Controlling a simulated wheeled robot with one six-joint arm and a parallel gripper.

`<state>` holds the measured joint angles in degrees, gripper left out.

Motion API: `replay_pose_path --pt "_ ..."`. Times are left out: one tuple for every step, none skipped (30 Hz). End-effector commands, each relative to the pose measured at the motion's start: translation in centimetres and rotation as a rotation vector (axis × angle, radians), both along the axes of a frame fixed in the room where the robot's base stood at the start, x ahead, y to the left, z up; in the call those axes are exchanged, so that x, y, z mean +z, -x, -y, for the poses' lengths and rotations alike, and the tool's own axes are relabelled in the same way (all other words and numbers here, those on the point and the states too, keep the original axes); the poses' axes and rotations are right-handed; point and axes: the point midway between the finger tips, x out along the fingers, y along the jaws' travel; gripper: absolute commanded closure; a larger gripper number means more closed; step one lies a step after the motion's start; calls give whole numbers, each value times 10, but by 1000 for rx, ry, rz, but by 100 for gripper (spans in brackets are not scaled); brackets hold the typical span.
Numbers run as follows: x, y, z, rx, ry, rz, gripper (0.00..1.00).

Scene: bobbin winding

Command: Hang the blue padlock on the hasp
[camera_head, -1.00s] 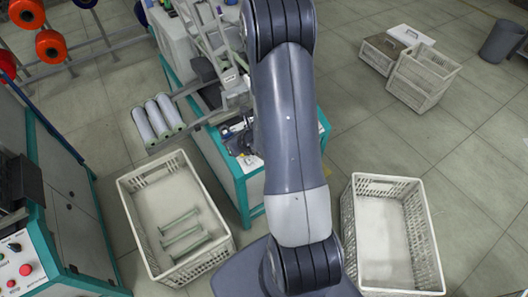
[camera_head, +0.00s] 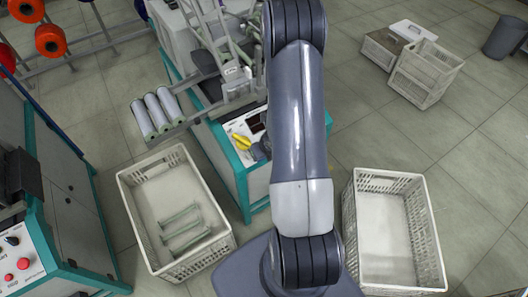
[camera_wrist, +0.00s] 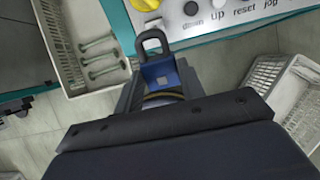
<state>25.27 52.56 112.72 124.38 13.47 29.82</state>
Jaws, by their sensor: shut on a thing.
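The blue padlock (camera_wrist: 162,73) is in the middle of the wrist view, with its grey shackle pointing up in the picture, away from me. My gripper (camera_wrist: 160,90) is shut on the padlock's body, with a dark finger on either side. Beyond the shackle, a yellow knob (camera_wrist: 146,4) on the control panel (camera_wrist: 222,14) is cut off by the top edge. The shackle appears apart from the knob. In the head view the yellow knob (camera_head: 241,142) shows just left of my arm, which hides most of the gripper. I cannot make out the hasp.
The panel has several labelled buttons, including a black one (camera_wrist: 191,8). A crate with green-grey bobbins (camera_head: 147,222) stands left of my arm, and an empty crate (camera_head: 355,240) stands right. Open floor lies at right.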

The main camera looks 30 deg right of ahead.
Motion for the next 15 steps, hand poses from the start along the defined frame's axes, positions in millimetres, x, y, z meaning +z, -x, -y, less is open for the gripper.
replay_pose_path --pt "-10 -3 0 0 -1 0 94" --pt "-14 -5 0 0 0 0 94" --pt "-15 -7 -1 0 0 0 94" --pt "-12 -6 0 0 0 1 94" --pt "-11 -6 0 0 0 1 94" --pt "-11 -6 0 0 0 1 94" --pt "-11 -6 0 0 0 1 94" --pt "-11 -6 0 0 0 1 94" --pt "-11 -6 0 0 0 1 94" --pt "-12 -6 0 0 0 1 94" --pt "-12 -6 0 0 0 1 94" --pt "-13 -6 0 0 0 1 94" --pt "-13 -7 0 0 0 1 94" --pt "-14 -7 0 0 0 1 94" --pt "-15 -7 0 0 0 1 94"
